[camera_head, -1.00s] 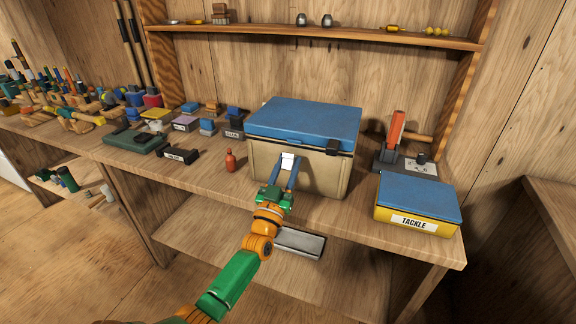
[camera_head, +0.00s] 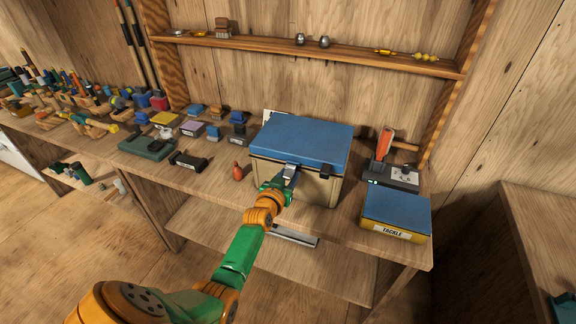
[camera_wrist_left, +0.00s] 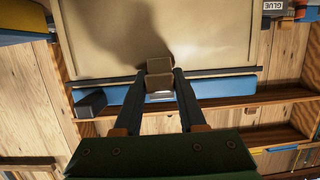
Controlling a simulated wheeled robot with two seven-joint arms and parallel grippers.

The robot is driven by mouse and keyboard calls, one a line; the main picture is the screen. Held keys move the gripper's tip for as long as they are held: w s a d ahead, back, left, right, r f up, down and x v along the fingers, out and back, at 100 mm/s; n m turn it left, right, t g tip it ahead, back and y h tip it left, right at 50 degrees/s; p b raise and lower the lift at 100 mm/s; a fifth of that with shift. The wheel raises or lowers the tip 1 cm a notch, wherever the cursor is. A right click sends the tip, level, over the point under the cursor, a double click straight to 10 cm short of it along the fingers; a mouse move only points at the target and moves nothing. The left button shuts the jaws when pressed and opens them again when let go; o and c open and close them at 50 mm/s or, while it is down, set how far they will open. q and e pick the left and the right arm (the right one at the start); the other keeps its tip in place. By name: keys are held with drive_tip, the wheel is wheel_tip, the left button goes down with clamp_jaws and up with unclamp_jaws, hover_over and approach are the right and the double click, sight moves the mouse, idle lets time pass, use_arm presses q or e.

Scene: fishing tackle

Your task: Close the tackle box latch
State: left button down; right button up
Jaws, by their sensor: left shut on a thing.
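The large beige box (camera_head: 318,190) with a blue lid (camera_head: 303,140) stands on the bench, lid down. A pale metal latch (camera_head: 291,168) is on its front near the lid's edge. My left gripper (camera_head: 286,177) reaches the front of the box and is shut on this latch. In the left wrist view the gripper (camera_wrist_left: 160,76) has its fingers at the latch (camera_wrist_left: 160,95), against the beige front (camera_wrist_left: 200,35). The fingers partly hide the latch, so its exact angle is unclear. A second, dark latch (camera_head: 327,171) sits further right. My right gripper is not in view.
A yellow box labelled TACKLE (camera_head: 396,220), with a blue lid, stands to the right. Small boxes and tools crowd the bench's left side. A shelf (camera_head: 350,57) runs behind.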

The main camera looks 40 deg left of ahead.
use_arm(q)
drive_tip(key=shift+w+a+r+g+h, duration=0.1)
drive_tip(key=shift+w+r+g+h, duration=0.15)
drive_tip(key=shift+g, duration=0.8)
drive_tip(key=shift+w+a+r+g+h, duration=0.15)
drive_tip(key=shift+w+r+g, duration=0.15)
drive_tip(key=shift+g, duration=0.75)
drive_tip(key=shift+d, duration=0.1)
drive_tip(key=shift+c, duration=2.4)
unclamp_jaws()
drive_tip(key=v, duration=0.7)
